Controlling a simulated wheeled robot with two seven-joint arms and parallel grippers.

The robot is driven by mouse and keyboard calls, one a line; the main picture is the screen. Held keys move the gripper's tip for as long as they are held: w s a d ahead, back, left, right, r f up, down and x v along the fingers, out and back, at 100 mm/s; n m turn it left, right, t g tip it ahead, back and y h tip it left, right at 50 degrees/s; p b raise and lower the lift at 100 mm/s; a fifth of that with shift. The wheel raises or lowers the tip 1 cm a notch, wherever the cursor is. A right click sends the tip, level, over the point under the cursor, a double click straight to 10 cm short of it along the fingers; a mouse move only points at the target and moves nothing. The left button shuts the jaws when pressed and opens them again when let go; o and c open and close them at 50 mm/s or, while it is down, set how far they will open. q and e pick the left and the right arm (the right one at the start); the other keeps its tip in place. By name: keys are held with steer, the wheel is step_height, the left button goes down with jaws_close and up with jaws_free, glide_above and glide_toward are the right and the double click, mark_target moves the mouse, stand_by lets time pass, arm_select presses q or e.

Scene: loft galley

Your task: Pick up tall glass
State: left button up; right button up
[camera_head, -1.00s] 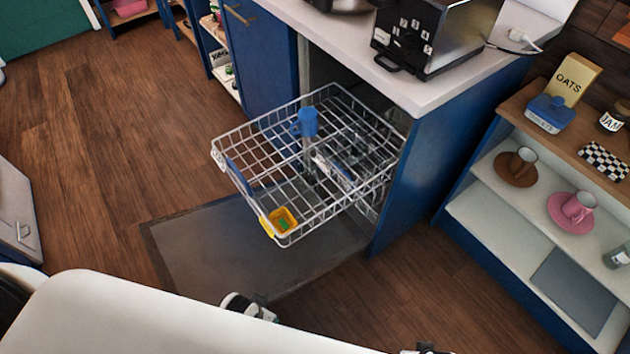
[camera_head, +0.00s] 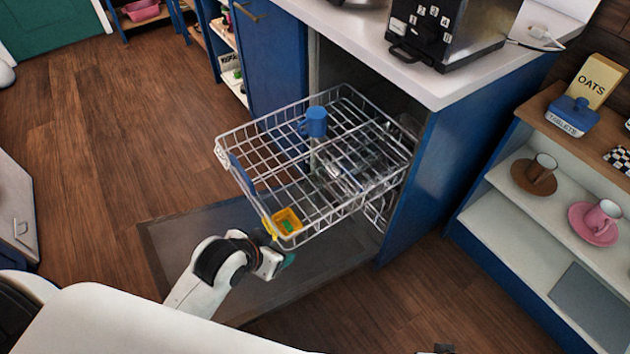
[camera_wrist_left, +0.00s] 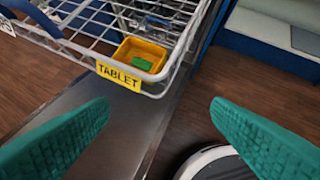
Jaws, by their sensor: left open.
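Clear glassware (camera_head: 343,168) is in the white wire rack (camera_head: 222,150) of the pulled-out dishwasher, right of its middle. It is see-through and blurred against the wires, so I cannot tell which piece is the tall glass. My left gripper (camera_head: 284,263) is just outside the rack's near corner, low and in front of it, apart from the glassware. In the left wrist view its teal fingers (camera_wrist_left: 160,106) are spread wide with nothing between them. The glassware is not clearly seen there.
A blue mug (camera_head: 314,121) sits in the rack. A yellow tablet holder (camera_head: 286,221) hangs at the rack's near corner, close to my left gripper. The open dishwasher door (camera_head: 190,243) lies below. The counter (camera_head: 440,90) overhangs the rack's back. A shelf with cups (camera_head: 497,205) stands right.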

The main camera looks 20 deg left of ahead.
arm_select(q)
steer(key=w+r+t, duration=0.3)
steer(key=w, duration=0.4)
steer(key=t+h, duration=0.2)
glide_toward(309, 176)
steer(key=w, duration=0.1)
arm_select(e)
steer(key=s+d+f+g, duration=0.1)
steer(key=s+f, duration=0.4)
steer(key=f, duration=0.5)
steer(key=s+f, duration=0.4)
steer(key=f, duration=0.6)
arm_select(q)
steer(key=b+x, duration=0.1)
steer(key=x, duration=0.5)
steer(key=shift+w+d+f+b, duration=0.1)
steer(key=shift+w+d+b, duration=0.05)
steer(key=shift+d+b, duration=0.15)
steer(key=x, duration=0.2)
steer(key=b+x, duration=0.1)
steer(key=x, duration=0.2)
steer(key=shift+a+f, duration=0.1)
steer(key=shift+f, duration=0.15)
steer(key=shift+w+f+m, duration=0.1)
steer(key=shift+w+m, duration=0.1)
steer(key=shift+m, duration=0.1)
arm_select(e)
steer(key=w+r, duration=0.6)
steer(key=r, duration=0.1)
steer(key=shift+a, duration=0.3)
